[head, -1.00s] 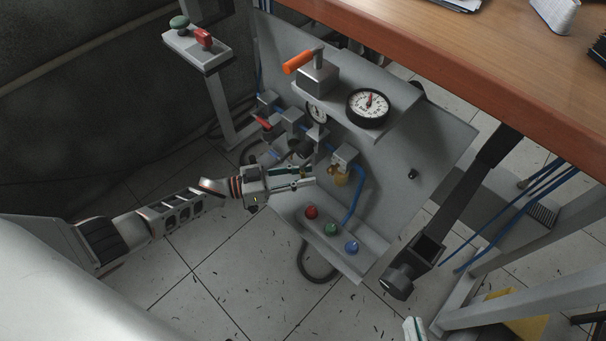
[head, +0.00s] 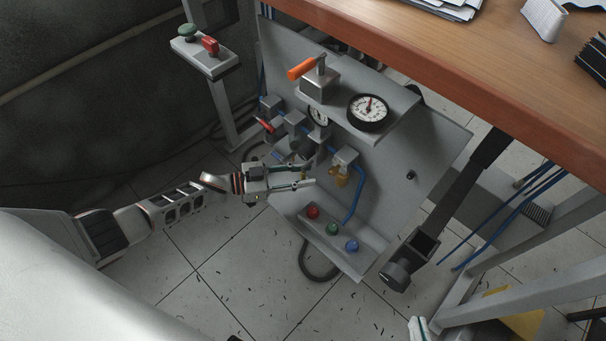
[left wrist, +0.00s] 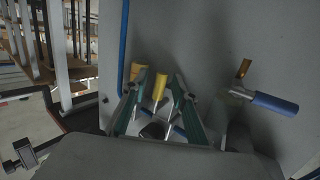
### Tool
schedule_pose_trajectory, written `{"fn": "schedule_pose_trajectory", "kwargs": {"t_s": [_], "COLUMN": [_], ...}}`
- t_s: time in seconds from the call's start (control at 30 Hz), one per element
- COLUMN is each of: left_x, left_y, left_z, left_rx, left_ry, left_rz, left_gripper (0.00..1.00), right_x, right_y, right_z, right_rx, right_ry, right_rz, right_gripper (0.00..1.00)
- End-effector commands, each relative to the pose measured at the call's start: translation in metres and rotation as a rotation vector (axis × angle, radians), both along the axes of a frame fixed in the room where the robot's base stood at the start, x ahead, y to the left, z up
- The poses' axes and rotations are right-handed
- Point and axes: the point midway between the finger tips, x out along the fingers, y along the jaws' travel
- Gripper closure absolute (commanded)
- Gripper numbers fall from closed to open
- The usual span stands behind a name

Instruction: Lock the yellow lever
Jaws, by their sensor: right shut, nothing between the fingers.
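The yellow lever (left wrist: 160,86) shows in the left wrist view as a short yellow handle. It lies between the two green fingers of my left gripper (left wrist: 157,82), which are apart; I cannot tell whether they touch it. In the head view my left gripper (head: 309,175) is in front of the grey panel, its fingertips just left of a yellow part (head: 340,179) on a valve block. My right gripper (head: 418,328) shows only as a shut tip at the bottom edge.
The panel (head: 400,150) carries a black gauge (head: 368,112), an orange lever (head: 302,68), a red lever (head: 265,125) and red, green and blue buttons (head: 332,229). A blue-handled lever (left wrist: 274,103) is right of the fingers. The wooden table (head: 450,60) overhangs at right.

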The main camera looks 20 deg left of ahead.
Motion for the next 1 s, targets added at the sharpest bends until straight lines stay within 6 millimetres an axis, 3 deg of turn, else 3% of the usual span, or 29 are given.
{"fn": "schedule_pose_trajectory", "kwargs": {"t_s": [0.37, 0.8, 1.0], "left_x": [-0.005, -0.054, -0.067], "left_y": [0.008, 0.073, 0.092], "left_z": [0.0, 0.009, 0.012], "left_rx": [0.002, 0.002, 0.001], "left_ry": [0.001, 0.003, 0.001], "left_rz": [0.001, 0.0, 0.0], "left_gripper": [0.73, 0.73, 0.73], "right_x": [0.003, 0.003, 0.002], "right_y": [0.003, 0.002, 0.002], "right_z": [0.003, 0.003, 0.002], "right_rx": [0.007, 0.005, 0.005], "right_ry": [-0.01, -0.008, -0.008], "right_rz": [0.004, 0.002, 0.002], "right_gripper": [1.0, 1.0, 1.0]}}
